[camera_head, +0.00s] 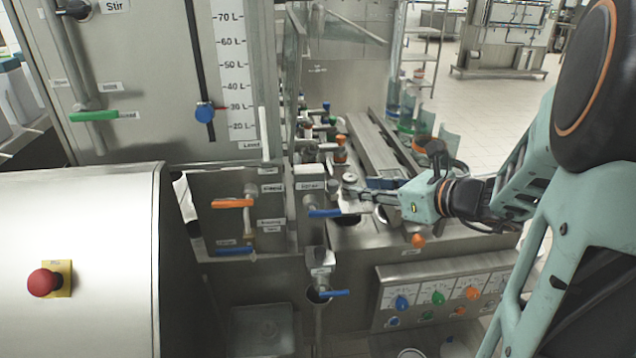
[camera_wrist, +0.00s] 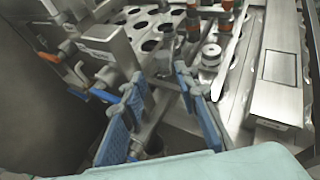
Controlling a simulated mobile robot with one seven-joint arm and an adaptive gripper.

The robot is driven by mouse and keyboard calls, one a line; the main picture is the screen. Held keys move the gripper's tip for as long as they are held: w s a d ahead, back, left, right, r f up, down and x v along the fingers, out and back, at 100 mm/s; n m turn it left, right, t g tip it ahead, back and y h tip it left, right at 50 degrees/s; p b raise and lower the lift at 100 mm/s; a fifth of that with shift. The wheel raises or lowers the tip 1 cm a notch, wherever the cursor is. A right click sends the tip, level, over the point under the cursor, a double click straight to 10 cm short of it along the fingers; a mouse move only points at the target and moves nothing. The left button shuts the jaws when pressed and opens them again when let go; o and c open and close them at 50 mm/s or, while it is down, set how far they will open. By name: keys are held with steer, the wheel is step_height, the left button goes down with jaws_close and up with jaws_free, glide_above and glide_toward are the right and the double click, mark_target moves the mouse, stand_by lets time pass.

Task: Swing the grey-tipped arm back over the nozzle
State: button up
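A round grey cap (camera_head: 350,179) stands on the metal filler deck, just beyond my gripper's fingertips. It also shows in the wrist view (camera_wrist: 211,53), beyond my right finger; I take it for the tip of the swing arm. How the arm runs below it is unclear. My gripper (camera_head: 366,190) reaches in from the right, low over the deck. In the wrist view its blue-padded fingers (camera_wrist: 163,80) stand apart, with a thin metal bar passing between or below them. I cannot tell whether they touch it. The nozzle cannot be made out clearly.
A blue-handled valve (camera_head: 325,213) is left of my fingers, with an orange-handled one (camera_head: 233,203) farther left. A knob panel (camera_head: 445,295) is below my wrist. Several round holes (camera_wrist: 150,45) line the deck. A glass guard (camera_head: 293,70) rises at the back left.

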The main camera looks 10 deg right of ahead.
mark_target(335, 183)
steer(key=shift+m, duration=0.3)
steer(key=x, duration=1.1)
steer(key=shift+d+p, duration=0.15)
steer(key=shift+p, duration=0.2)
jaws_close()
